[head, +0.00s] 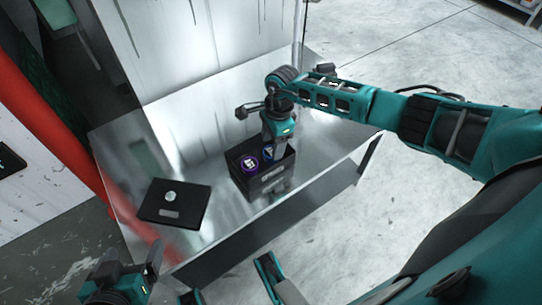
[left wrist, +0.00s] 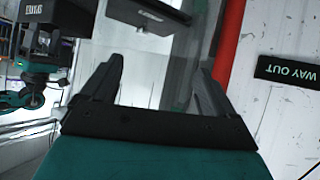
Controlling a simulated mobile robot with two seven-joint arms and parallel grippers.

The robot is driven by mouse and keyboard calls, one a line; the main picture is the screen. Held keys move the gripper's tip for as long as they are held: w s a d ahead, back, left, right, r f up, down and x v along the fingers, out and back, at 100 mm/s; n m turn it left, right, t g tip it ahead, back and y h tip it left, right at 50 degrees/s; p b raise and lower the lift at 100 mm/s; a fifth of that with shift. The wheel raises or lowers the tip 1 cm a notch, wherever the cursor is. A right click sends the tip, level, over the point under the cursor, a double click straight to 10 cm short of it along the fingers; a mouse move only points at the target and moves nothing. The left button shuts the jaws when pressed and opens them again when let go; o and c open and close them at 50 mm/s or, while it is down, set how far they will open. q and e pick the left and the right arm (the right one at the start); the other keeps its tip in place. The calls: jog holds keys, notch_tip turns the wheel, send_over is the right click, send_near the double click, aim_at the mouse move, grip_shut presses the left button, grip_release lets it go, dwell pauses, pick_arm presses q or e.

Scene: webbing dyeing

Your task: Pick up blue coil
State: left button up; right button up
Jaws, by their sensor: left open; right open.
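The blue coil (head: 268,153) sits in a black open crate (head: 262,188) on the metal table and is partly hidden by my right gripper. A purple coil (head: 250,163) with a white marking lies beside it on the left. My right gripper (head: 272,143) points down over the blue coil side of the crate. It is open, but its fingertips are hard to make out, and I cannot tell whether they touch the coil. My left gripper (head: 136,262) is low at the left, off the table's front edge. It is open and empty in the left wrist view (left wrist: 152,85).
A flat black tray (head: 150,211) with a small round pale piece (head: 170,196) lies at the table's left. A red post (head: 60,115) stands along the left side. A metal panel (head: 185,45) rises behind. The table right of the crate is clear.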

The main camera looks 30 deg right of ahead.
aim_at(271, 151)
notch_tip(271, 151, down, 3)
jog(key=shift+w+a+b, duration=0.1)
jog(key=shift+b, duration=0.2)
jog(key=shift+r, duration=0.1)
jog(key=c, duration=0.8)
